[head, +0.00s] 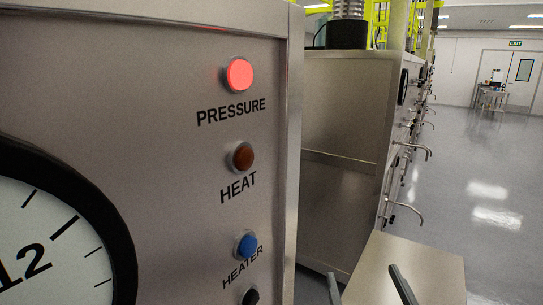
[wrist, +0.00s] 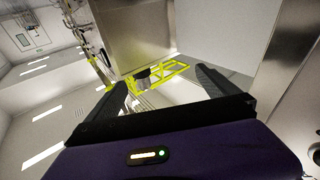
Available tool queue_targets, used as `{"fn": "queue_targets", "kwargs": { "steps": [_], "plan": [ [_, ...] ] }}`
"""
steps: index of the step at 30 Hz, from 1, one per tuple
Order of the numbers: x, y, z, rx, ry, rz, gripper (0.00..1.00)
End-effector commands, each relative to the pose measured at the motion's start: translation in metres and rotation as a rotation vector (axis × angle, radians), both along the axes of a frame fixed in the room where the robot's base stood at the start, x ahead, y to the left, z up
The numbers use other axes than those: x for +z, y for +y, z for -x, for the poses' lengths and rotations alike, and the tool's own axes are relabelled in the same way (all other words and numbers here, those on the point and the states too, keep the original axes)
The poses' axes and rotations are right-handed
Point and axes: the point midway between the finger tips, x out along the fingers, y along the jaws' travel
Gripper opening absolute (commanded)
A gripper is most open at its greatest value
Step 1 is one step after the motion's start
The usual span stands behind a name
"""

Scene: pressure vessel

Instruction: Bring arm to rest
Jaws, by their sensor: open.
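My gripper (head: 368,284) shows at the bottom of the head view, where only its two dark fingers are visible, spread apart. In the wrist view my gripper (wrist: 160,84) has its two black fingers wide apart with nothing held between them. A steel control panel (head: 160,60) fills the left of the head view, to the left of the fingers. It carries a lit red PRESSURE lamp (head: 239,75), an unlit dark HEAT lamp (head: 240,157), a blue HEATER button (head: 247,245) and part of a black-rimmed gauge (head: 60,235). Most of my arm is hidden.
A flat metal surface (head: 425,268) lies near the fingers at the bottom. A second steel cabinet (head: 345,115) stands beyond the panel, with several protruding handles (head: 415,150). Open grey floor (head: 485,170) extends at right toward a cart (head: 490,97) and door. A yellow-green frame (wrist: 165,72) shows beyond the fingers.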

Motion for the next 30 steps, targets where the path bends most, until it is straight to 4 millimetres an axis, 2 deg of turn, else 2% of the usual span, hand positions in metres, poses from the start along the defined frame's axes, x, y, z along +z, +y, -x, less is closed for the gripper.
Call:
{"fn": "queue_targets", "kwargs": {
  "steps": [1, 6, 13, 24, 30],
  "plan": [
    [-0.010, -0.001, 0.019, -0.017, -0.001, -0.052, 0.99],
    [-0.032, -0.011, 0.080, -0.075, -0.016, -0.184, 0.99],
    [-0.059, -0.023, 0.167, -0.131, 0.009, -0.264, 0.99],
    [-0.094, -0.033, 0.300, -0.126, 0.203, -0.177, 0.99],
    [-0.118, -0.035, 0.354, -0.085, 0.365, -0.109, 0.99]
  ]
}}
